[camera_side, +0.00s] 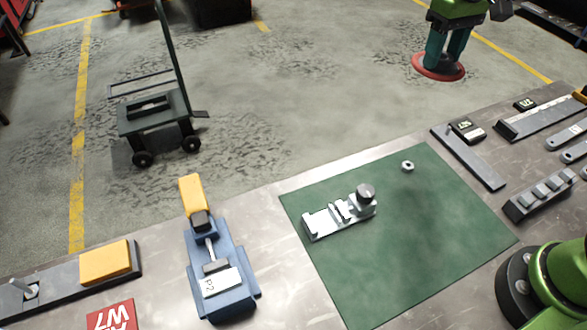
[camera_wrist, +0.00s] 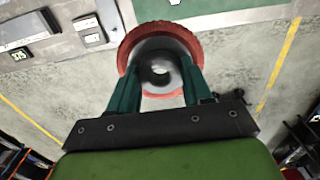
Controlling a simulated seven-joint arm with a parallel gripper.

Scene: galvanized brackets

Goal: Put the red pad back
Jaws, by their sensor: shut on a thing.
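The red pad (camera_side: 426,73) is a round disc with a grey hub, held at the top right of the side view, seen against the floor beyond the bench. My gripper (camera_side: 445,58) has its two teal fingers shut on the hub, above the disc. In the wrist view, the pad's red rim (camera_wrist: 134,42) shows around and beyond the fingertips. My gripper (camera_wrist: 160,72) has one finger on each side of the grey hub there. The fingers and hub hide part of the pad.
A green mat (camera_side: 410,245) carries a metal bracket fixture (camera_side: 327,220) and a small nut (camera_side: 407,166). A blue clamp (camera_side: 232,292) and an orange block (camera_side: 105,262) stand left. Dark holders, including a flat bar (camera_side: 475,162), line the right. A cart (camera_side: 155,113) stands on the floor.

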